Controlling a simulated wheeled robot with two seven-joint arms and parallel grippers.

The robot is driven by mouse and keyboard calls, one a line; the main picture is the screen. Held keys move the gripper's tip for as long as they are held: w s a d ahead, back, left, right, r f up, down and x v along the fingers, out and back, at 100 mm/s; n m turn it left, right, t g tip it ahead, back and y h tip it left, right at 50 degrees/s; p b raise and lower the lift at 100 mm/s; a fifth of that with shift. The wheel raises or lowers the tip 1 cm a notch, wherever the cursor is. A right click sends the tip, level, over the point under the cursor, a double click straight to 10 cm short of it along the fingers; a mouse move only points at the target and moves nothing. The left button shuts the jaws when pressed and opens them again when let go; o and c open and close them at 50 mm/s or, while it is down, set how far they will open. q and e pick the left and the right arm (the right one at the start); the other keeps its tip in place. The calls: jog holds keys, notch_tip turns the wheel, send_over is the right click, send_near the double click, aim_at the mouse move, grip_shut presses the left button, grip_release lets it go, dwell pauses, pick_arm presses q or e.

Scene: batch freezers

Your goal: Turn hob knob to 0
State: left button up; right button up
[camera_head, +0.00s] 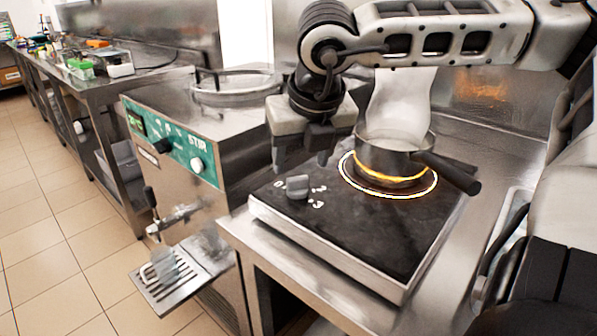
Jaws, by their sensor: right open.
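The hob (385,226) is a black-topped plate with a steel edge on the steel counter. The heating ring (433,188) glows yellow-orange under a steel pot (385,160) with a dark handle. White vapour rises from the pot. My right gripper (300,160) is open and empty, pointing down just above and behind the knob, apart from it as far as I can tell. My left gripper is not in view.
A batch freezer (180,150) with a green STIR panel stands left of the hob; its spout and drip tray (180,280) stick out in front. The pot handle (448,172) points right. Bare counter (480,200) lies right of the hob.

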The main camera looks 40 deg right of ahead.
aim_at(298, 177)
jog(key=shift+x, duration=2.25)
jog(key=shift+c, duration=0.3)
jog(key=c, duration=0.9)
